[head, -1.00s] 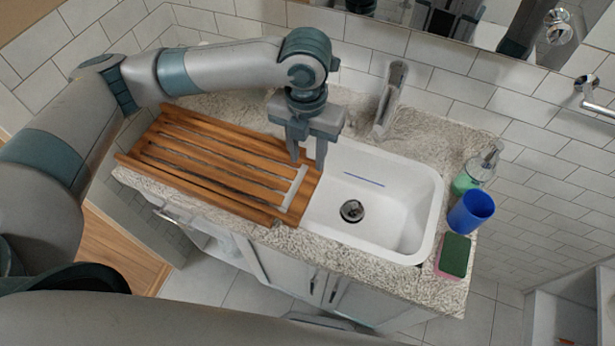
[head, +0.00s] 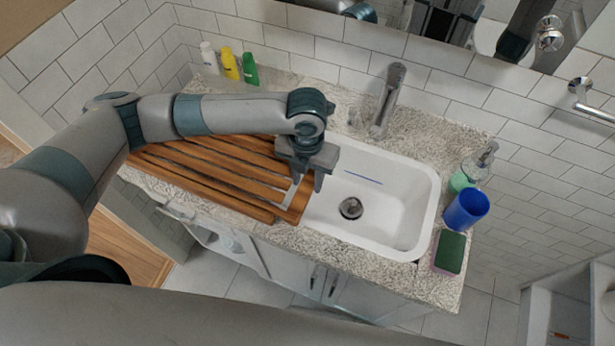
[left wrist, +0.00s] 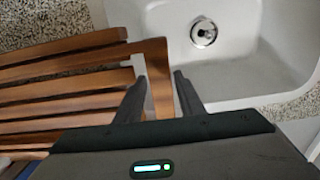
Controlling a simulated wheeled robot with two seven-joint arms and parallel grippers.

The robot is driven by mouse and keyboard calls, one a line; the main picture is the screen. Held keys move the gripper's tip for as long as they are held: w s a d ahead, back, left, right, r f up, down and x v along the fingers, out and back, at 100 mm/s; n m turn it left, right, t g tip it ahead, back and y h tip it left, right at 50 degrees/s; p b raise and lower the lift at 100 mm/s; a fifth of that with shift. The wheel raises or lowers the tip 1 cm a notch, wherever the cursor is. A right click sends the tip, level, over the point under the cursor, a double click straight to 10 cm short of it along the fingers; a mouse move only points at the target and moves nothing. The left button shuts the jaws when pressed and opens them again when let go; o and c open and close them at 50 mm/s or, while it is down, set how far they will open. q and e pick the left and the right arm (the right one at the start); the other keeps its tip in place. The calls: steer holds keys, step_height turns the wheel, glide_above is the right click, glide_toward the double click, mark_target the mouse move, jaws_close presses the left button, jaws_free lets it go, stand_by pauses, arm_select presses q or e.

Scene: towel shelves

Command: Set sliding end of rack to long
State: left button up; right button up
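The wooden slatted rack (head: 215,168) lies on the stone counter left of the sink (head: 427,205). Its right end reaches the sink's left rim and carries a light strip (head: 290,193). My left gripper (head: 308,183) is over this right end, fingers pointing down. In the left wrist view its two fingers (left wrist: 159,98) are apart, with the rack's wooden end bar (left wrist: 158,60) showing between them. I cannot tell whether the fingers touch the bar. My left forearm hides part of the rack's far side. My right gripper is not in view.
The faucet (head: 388,98) stands behind the sink. A soap bottle (head: 475,168), a blue cup (head: 466,209) and a green sponge (head: 450,252) are at the counter's right. Several small bottles (head: 230,64) stand at the back left. The sink basin is empty.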

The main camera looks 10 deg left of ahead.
arm_select(q)
steer(key=shift+c, duration=0.3)
jaws_close()
steer(key=s+d+p, duration=0.1)
steer(key=s+d, duration=0.2)
steer(key=d, duration=1.2)
steer(key=shift+d, duration=0.4)
steer(key=shift+r, duration=0.1)
steer(key=shift+o, duration=0.3)
jaws_free()
step_height(320, 180, up, 17)
steer(key=b, duration=0.4)
steer(key=shift+r, duration=0.2)
